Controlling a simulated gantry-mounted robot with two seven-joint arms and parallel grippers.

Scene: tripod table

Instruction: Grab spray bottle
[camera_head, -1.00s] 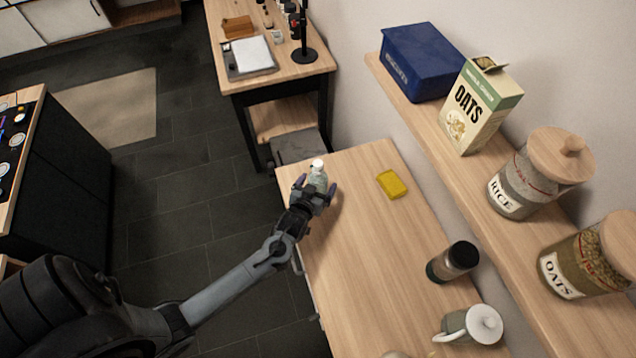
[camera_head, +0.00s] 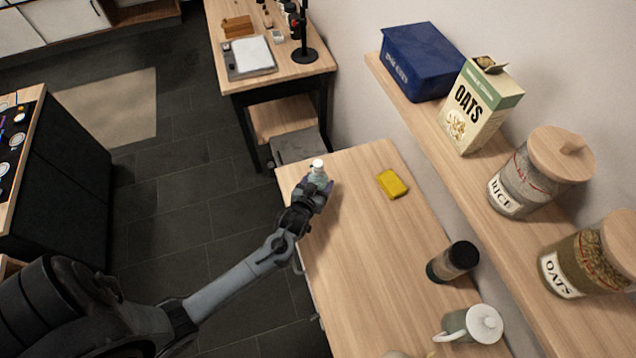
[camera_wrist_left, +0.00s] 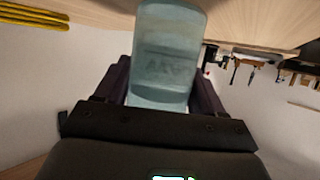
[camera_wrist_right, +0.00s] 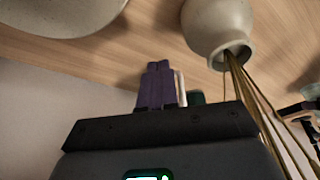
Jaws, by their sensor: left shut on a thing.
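The spray bottle (camera_head: 318,174), a small pale blue-green see-through bottle with a white top, stands at the far left end of the wooden table (camera_head: 365,245). My left gripper (camera_head: 317,190) is around its body from the near side, with a finger on each side. In the left wrist view the bottle (camera_wrist_left: 166,55) sits between the dark purple fingers (camera_wrist_left: 163,92), which are closed against it. My right gripper is outside the head view. In the right wrist view its purple fingers (camera_wrist_right: 157,85) are together, with nothing visible between them.
A pale vase (camera_wrist_right: 218,28) with stems is close to my right gripper. A wall shelf (camera_head: 425,115) runs along the right.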

